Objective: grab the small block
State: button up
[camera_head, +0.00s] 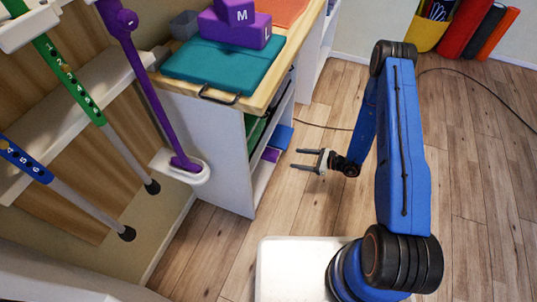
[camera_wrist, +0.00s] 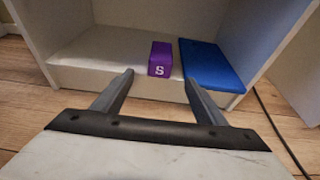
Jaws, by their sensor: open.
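The small block is a purple block marked S (camera_wrist: 160,57) on the bottom shelf of a white cabinet, at the centre of the wrist view. In the head view its purple top (camera_head: 271,155) partly shows at the cabinet's open side. My gripper (camera_head: 294,159) is open and empty, low in front of that opening. In the wrist view the two fingers (camera_wrist: 159,79) point toward the shelf, apart on either side of the line to the block. The block appears beyond the fingertips and is not between them.
A blue flat pad (camera_wrist: 211,65) lies right beside the small block. Cabinet side walls (camera_wrist: 33,28) bound the shelf. Larger purple blocks marked M (camera_head: 240,15) and L (camera_head: 228,32) rest on a teal pad (camera_head: 225,66) on top. Floor (camera_head: 300,210) around my gripper is clear.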

aim_at(278, 156)
jog(key=x, duration=1.1)
jog(key=shift+w+a+f, duration=0.1)
jog(key=shift+a+f, duration=0.05)
jog(key=shift+a, duration=0.1)
jog(key=shift+r+x, duration=0.15)
jog(key=shift+x, duration=1.2)
jog(key=shift+r+x, duration=0.1)
jog(key=shift+x, duration=1.3)
jog(key=shift+w, duration=0.15)
jog(key=c, duration=1.1)
jog(key=shift+c, duration=0.2)
